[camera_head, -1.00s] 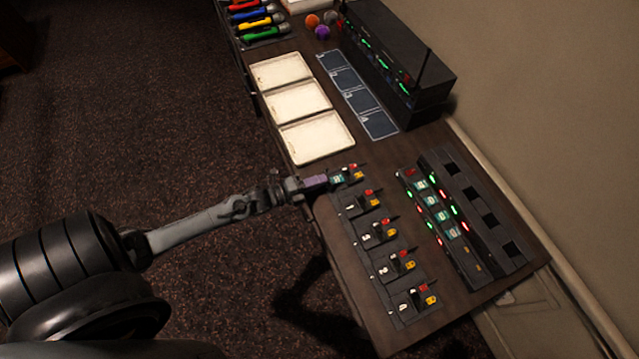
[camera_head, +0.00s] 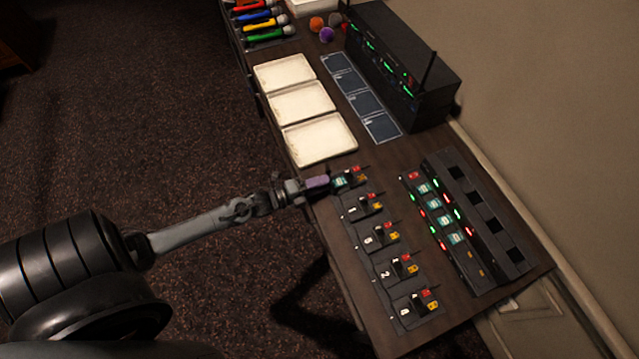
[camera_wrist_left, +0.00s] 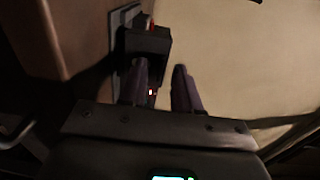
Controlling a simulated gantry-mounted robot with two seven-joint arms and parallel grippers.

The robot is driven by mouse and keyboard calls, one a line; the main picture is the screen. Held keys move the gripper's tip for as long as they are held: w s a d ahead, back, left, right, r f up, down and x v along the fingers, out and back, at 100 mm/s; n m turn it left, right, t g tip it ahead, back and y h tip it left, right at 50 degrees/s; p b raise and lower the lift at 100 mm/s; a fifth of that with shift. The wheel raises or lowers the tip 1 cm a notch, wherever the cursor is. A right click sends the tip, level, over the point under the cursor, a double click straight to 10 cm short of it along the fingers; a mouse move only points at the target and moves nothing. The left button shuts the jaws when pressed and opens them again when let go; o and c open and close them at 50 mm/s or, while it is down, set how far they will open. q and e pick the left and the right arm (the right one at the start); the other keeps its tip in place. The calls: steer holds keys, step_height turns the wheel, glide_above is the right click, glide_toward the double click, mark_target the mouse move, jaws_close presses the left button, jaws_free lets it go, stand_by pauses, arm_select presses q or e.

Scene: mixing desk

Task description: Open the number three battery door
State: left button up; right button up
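A row of black packs with red and yellow parts runs along the desk's near edge. White numerals mark several of them; one (camera_head: 378,236) may read 3, but it is too small to be sure, and no door can be made out. My left gripper (camera_head: 319,183) is at the desk edge, just left of the topmost pack (camera_head: 348,180), which has a teal screen. In the left wrist view its two dark purple fingers (camera_wrist_left: 162,85) stand apart. A black box (camera_wrist_left: 148,40) lies ahead of the left finger; contact is unclear. My right gripper is not in view.
A black charger (camera_head: 445,215) with green and red lights and teal screens stands right of the packs. Cream trays (camera_head: 318,138), dark blue squares (camera_head: 382,128) and a black receiver rack (camera_head: 410,75) are farther back. Coloured microphones (camera_head: 262,20) lie at the far end.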

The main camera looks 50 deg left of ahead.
arm_select(q)
steer(key=shift+s, duration=0.1)
steer(key=v, duration=1)
steer(key=shift+s+a, duration=0.15)
steer(key=shift+s, duration=0.15)
